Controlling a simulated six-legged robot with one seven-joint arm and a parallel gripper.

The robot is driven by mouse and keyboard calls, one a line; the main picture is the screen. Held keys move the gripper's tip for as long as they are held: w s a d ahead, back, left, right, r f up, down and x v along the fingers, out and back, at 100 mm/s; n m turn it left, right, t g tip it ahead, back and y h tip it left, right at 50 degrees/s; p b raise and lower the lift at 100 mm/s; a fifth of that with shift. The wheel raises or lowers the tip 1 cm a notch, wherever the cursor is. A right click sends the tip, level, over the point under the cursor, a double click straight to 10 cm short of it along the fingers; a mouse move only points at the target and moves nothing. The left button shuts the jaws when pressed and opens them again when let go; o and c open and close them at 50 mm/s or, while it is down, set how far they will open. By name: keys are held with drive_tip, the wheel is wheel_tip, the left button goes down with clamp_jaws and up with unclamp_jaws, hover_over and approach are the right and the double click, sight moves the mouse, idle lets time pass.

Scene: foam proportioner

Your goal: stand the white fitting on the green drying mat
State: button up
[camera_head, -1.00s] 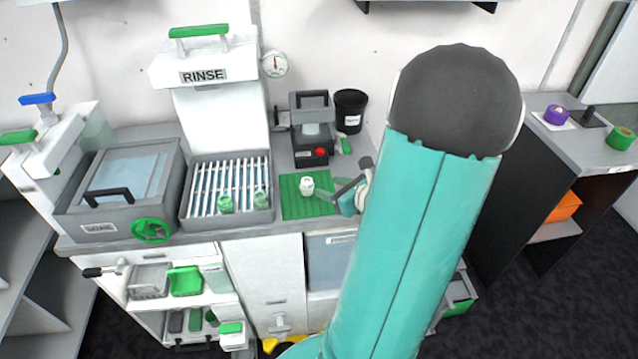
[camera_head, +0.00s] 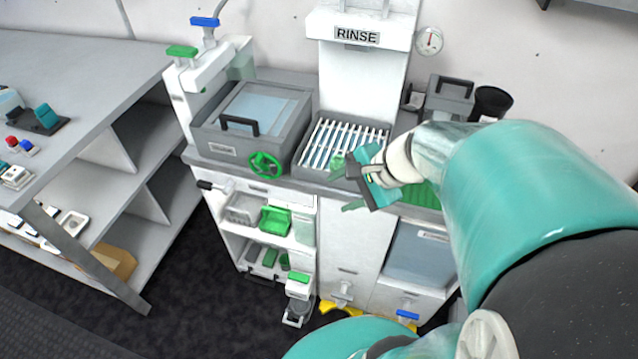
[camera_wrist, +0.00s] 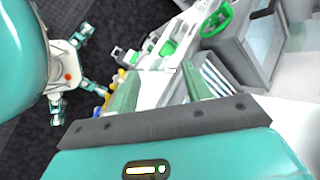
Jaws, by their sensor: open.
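The green drying mat (camera_head: 424,195) shows only in part at the counter's front, right of the rinse rack; my arm hides the rest. The white fitting is not visible in either current view. My gripper (camera_head: 344,184) is open, with its pale green fingers apart and nothing seen between them. It is in front of the rinse rack, near the counter's front edge, left of the mat. The open fingers also show in the wrist view (camera_wrist: 160,88).
A slatted rinse rack (camera_head: 345,141) and a lidded grey tank (camera_head: 258,108) with a green handwheel (camera_head: 265,165) stand left of the mat. A black bin (camera_head: 492,102) is at the back right. Shelves with green parts (camera_head: 275,220) are below.

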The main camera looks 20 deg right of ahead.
drive_tip(key=s+a+r+n+h, duration=0.5)
drive_tip(key=s+a+r+n, duration=0.1)
drive_tip(key=n, duration=0.9)
wheel_tip(320, 180, up, 2)
drive_tip(key=shift+a+r, duration=0.25)
drive_tip(key=shift+a, duration=0.4)
